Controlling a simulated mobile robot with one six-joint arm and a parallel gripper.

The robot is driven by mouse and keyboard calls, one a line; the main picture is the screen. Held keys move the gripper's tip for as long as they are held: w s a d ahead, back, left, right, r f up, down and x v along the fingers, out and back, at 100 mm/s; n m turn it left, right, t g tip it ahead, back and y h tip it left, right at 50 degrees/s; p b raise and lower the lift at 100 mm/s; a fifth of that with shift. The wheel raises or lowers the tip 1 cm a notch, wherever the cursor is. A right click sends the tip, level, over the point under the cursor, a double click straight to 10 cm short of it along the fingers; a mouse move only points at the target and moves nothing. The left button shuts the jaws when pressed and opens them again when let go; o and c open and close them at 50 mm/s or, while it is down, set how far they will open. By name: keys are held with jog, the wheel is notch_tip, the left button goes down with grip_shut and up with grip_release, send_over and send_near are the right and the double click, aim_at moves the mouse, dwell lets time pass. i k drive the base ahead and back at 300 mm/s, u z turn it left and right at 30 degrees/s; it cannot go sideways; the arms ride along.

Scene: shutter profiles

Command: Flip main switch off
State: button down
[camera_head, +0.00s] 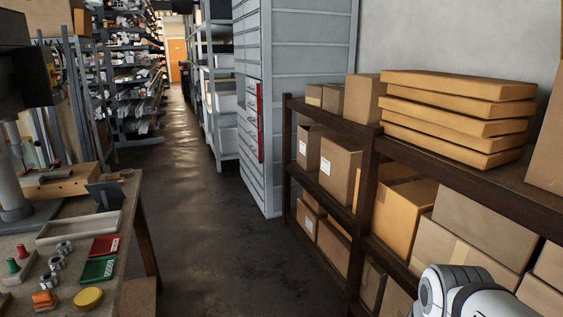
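I cannot make out a main switch in the head view. A dark machine (22,75) with a grey column stands at the left edge over a workbench (120,228), and no switch can be told on it. A narrow red panel (259,122) is upright on the edge of a tall grey cabinet (310,75); what it is cannot be told. A white rounded link of my arm shows at the lower right, in front of the shelf boxes. My gripper is outside the picture.
The bench holds a red tray (104,246), a green tray (98,270), a yellow disc (88,299) and small metal parts. A dark shelf (368,172) with cardboard boxes (455,115) lines the right. Between them a clear aisle (195,190) runs to an orange door (178,58).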

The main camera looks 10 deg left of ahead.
aim_at(54, 74)
jog(key=u, duration=0.2)
jog(key=i, duration=1.65)
jog(key=u, duration=0.5)
jog(key=i, duration=1.6)
jog(key=u, duration=1.2)
jog(key=i, duration=1.15)
jog(key=u, duration=1.15)
jog(key=i, duration=0.55)
jog(key=u, duration=0.25)
jog(key=k, duration=0.9)
jog(key=u, duration=0.15)
jog(key=i, duration=0.9)
jog(key=z, duration=0.05)
